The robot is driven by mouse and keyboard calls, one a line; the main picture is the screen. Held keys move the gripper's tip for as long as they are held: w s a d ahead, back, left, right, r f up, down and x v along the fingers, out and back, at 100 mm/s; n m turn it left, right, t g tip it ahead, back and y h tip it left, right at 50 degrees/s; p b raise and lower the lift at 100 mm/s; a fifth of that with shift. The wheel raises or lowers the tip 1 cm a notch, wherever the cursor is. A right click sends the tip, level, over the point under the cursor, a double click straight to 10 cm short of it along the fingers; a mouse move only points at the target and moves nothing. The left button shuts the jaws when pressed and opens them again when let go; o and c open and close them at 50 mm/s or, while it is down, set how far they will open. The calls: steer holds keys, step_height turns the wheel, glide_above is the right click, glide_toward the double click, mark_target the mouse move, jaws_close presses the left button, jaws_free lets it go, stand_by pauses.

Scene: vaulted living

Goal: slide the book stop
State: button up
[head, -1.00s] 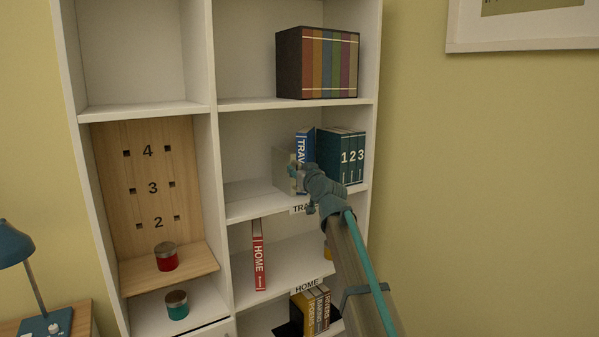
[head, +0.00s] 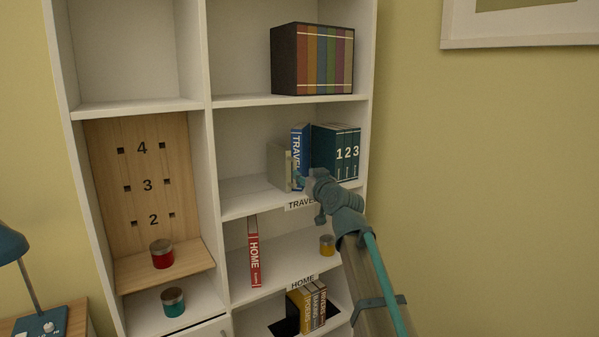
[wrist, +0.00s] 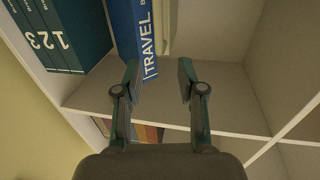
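The book stop (head: 279,167) is a pale grey-beige block on the travel shelf, at the left side of the blue TRAVEL book (head: 300,150). A strip of it shows beside the TRAVEL book (wrist: 146,35) in the wrist view (wrist: 166,25). My gripper (head: 309,184) is at the shelf's front edge, before the lower part of the blue book. In the wrist view the two fingers (wrist: 158,76) are apart with nothing between them. The stop's lower right part is partly hidden in the head view.
Dark teal volumes 1, 2, 3 (head: 336,150) stand right of the blue book. The shelf left of the stop is clear. Below are a red HOME book (head: 254,252), a yellow jar (head: 327,245) and several books (head: 312,308). A wall (head: 440,200) borders the bookcase's right.

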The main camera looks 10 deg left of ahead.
steer(key=shift+v, duration=1.15)
